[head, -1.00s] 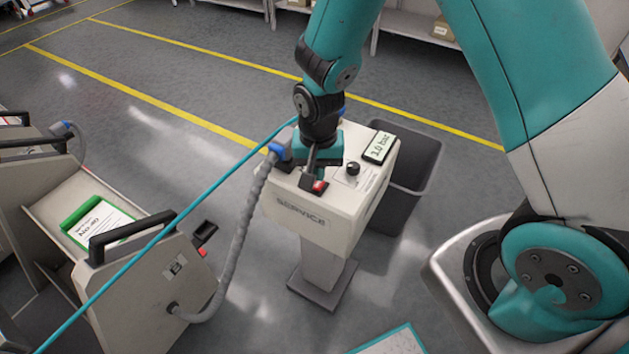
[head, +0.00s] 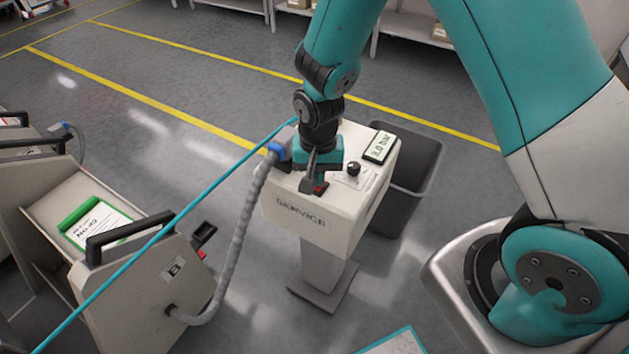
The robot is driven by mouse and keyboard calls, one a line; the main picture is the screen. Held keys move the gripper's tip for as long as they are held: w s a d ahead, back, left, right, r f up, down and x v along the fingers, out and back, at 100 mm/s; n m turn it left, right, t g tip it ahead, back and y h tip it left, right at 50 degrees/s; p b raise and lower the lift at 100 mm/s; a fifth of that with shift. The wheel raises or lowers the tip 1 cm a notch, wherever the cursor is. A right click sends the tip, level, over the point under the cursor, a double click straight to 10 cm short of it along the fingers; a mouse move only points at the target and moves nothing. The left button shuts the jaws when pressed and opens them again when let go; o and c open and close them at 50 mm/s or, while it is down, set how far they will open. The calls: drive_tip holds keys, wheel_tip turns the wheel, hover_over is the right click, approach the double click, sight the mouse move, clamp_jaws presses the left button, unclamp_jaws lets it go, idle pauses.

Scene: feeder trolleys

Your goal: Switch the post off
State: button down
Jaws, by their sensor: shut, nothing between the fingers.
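The fingers hide part of the switch. I cannot tell whether they touch it or which way it is tipped.
A grey hose (head: 240,240) with a blue coupling (head: 277,150) joins the post to a trolley (head: 160,285) at left. A teal line (head: 180,220) crosses in front of the trolley. Open floor lies beyond.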

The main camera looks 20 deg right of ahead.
drive_tip(key=shift+f, duration=0.35)
wheel_tip(320, 180, up, 7)
drive_tip(key=p, duration=0.5)
drive_tip(key=shift+p, duration=0.4)
idle(0.4)
drive_tip(key=s+a+r+n+y, duration=0.1)
drive_tip(key=s+a+r+n, duration=0.15)
drive_tip(key=r, duration=0.55)
drive_tip(key=s+a+r+n+y, duration=0.1)
drive_tip(key=s+r+n+y, duration=0.2)
drive_tip(key=r, duration=0.4)
drive_tip(key=s+a+r+n, duration=0.1)
drive_tip(key=s+r+n, duration=0.5)
drive_tip(key=s+r, duration=0.3)
drive_tip(key=s, duration=0.4)
